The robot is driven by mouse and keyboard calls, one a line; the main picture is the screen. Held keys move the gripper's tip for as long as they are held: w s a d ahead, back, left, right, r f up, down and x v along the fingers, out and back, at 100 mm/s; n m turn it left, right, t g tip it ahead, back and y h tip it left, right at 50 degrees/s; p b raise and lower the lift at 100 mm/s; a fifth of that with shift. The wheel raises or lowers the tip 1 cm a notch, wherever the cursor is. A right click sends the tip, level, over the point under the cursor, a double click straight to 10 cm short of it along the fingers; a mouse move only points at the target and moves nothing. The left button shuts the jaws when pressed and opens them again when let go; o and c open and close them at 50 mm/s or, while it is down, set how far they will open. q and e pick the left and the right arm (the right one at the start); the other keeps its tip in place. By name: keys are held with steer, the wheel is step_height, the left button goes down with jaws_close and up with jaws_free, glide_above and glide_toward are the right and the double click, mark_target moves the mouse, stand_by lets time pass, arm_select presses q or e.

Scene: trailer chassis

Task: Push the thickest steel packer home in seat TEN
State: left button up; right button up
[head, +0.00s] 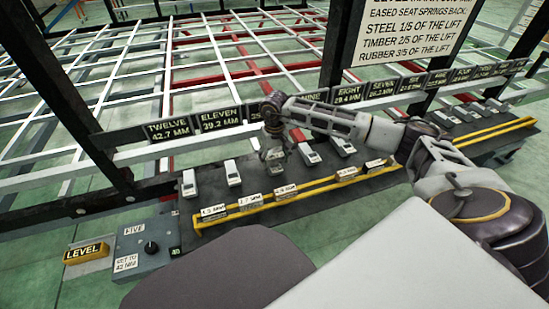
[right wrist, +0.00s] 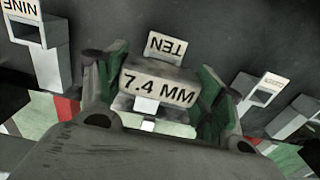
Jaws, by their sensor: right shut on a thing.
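My right gripper (head: 272,156) is over the row of seats, between the seats under ELEVEN and NINE. In the right wrist view its two fingers stand either side of a steel packer marked 7.4 MM (right wrist: 157,88), and it is shut on that packer. The tag of seat TEN (right wrist: 167,46) shows just beyond the packer, upside down. The packer is lined up with this seat; I cannot tell how far in it sits. The gripper hides most of seat TEN in the head view. My left gripper is not in view.
Seat ELEVEN (head: 232,173) and seat NINE (head: 309,153) stand close on either side. Several labelled packers, one marked 4.5 MM (head: 213,212), lie along the yellow rail (head: 318,188) in front. A grey control box (head: 147,246) and yellow LEVEL block (head: 87,253) are at lower left.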

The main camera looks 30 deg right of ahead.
mark_target(275, 156)
steer(key=shift+f+b, duration=0.4)
steer(key=shift+f, duration=0.3)
steer(key=o, duration=1.3)
steer(key=shift+o, duration=0.2)
steer(key=shift+r, duration=0.1)
steer(key=shift+r, duration=5.95)
steer(key=shift+f, duration=0.1)
